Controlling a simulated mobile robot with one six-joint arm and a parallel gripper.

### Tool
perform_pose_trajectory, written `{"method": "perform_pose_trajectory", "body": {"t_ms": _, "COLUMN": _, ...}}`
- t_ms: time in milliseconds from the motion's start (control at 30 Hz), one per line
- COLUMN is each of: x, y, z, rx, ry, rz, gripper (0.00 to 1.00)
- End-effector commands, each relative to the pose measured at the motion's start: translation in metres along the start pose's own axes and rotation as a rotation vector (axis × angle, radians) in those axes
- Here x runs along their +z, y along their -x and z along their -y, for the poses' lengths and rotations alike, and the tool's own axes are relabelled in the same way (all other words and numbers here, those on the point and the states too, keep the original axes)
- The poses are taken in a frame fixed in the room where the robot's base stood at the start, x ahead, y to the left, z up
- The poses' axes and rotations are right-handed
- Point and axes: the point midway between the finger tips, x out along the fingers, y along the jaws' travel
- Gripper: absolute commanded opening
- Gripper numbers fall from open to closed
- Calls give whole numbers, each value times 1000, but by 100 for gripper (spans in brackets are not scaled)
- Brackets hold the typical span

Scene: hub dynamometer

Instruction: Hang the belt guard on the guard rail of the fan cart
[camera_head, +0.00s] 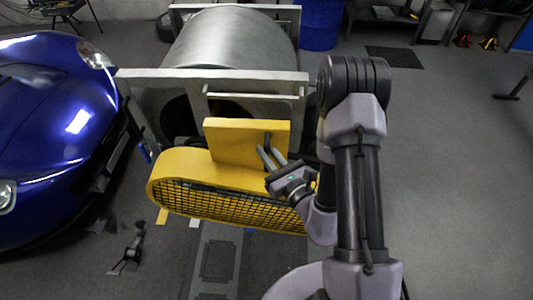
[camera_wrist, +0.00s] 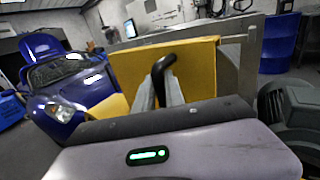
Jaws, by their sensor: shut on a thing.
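The belt guard (camera_head: 235,148) is yellow, with a flat upright plate and a long rounded mesh-sided body. My gripper (camera_head: 266,150) is shut on its black handle (camera_wrist: 163,68) at the right of the plate. In the wrist view the plate (camera_wrist: 200,65) stands just beyond the fingers of my gripper (camera_wrist: 166,92). The fan cart (camera_head: 150,75) is a grey metal frame around a large drum. Its pale guard rail (camera_head: 255,94) runs along the near crossbar, above and behind the plate's top edge in the head view. I cannot tell the gap between them.
A blue car (camera_head: 60,120) stands close on the left. A blue barrel (camera_head: 320,25) stands behind the cart. A small dark stand (camera_head: 130,250) is on the floor at lower left. A floor plate (camera_head: 217,260) lies below the guard.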

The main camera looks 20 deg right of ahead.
Motion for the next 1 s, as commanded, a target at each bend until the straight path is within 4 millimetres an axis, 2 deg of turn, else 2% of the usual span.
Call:
{"method": "perform_pose_trajectory", "body": {"t_ms": 300, "x": -4, "y": -15, "z": 12, "rx": -6, "ry": 1, "rz": 0, "gripper": 0}}
{"method": "perform_pose_trajectory", "body": {"t_ms": 1000, "x": 2, "y": -70, "z": 50, "rx": -7, "ry": -2, "rz": -1, "gripper": 0}}
